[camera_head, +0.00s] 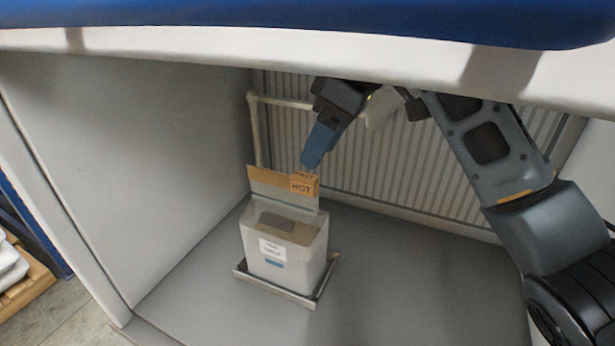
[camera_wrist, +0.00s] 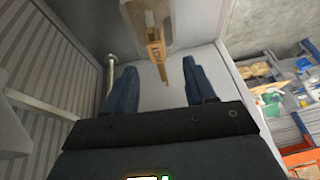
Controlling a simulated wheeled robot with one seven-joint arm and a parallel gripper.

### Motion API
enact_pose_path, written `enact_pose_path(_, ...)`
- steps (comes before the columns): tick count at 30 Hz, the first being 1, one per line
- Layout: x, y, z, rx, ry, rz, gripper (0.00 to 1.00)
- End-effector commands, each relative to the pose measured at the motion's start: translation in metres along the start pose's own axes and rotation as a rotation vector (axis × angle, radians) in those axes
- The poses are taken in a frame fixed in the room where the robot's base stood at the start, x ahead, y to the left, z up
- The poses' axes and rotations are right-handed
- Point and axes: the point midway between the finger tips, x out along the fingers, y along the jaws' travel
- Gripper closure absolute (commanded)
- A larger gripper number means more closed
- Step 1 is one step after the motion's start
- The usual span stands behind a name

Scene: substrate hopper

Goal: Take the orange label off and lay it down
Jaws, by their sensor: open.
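The orange label (camera_head: 304,184) reads "HOT" and sits at the right end of the raised lid of a white hopper (camera_head: 262,252). In the wrist view the label (camera_wrist: 156,52) shows nearly edge-on, ahead of and between my fingers. My gripper (camera_head: 311,160) reaches down from above, its fingertips just over the label in the head view. In the wrist view my gripper (camera_wrist: 158,82) has its two blue fingers spread wide apart with nothing held between them. Whether a fingertip touches the label cannot be told.
The hopper stands on a metal tray (camera_head: 318,296) on a grey floor inside an alcove. A pale pipe (camera_head: 256,135) and a ribbed panel (camera_head: 385,165) stand behind. An overhanging white edge (camera_head: 230,58) crosses above. Grey floor (camera_head: 420,290) to the right is clear.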

Motion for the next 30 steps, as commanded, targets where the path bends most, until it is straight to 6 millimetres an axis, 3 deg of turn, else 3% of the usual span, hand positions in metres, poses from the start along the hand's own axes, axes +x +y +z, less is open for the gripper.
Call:
enact_pose_path(8,0.024,0.003,0.000,0.003,0.000,0.000,0.45)
enact_pose_path(12,0.049,0.006,0.001,0.001,0.001,0.001,0.45)
enact_pose_path(16,0.060,0.005,0.001,0.001,0.002,0.001,0.45)
enact_pose_path(25,0.061,0.005,-0.001,0.001,0.002,0.000,0.45)
enact_pose_path(30,0.061,0.005,-0.001,0.001,0.002,0.001,0.60)
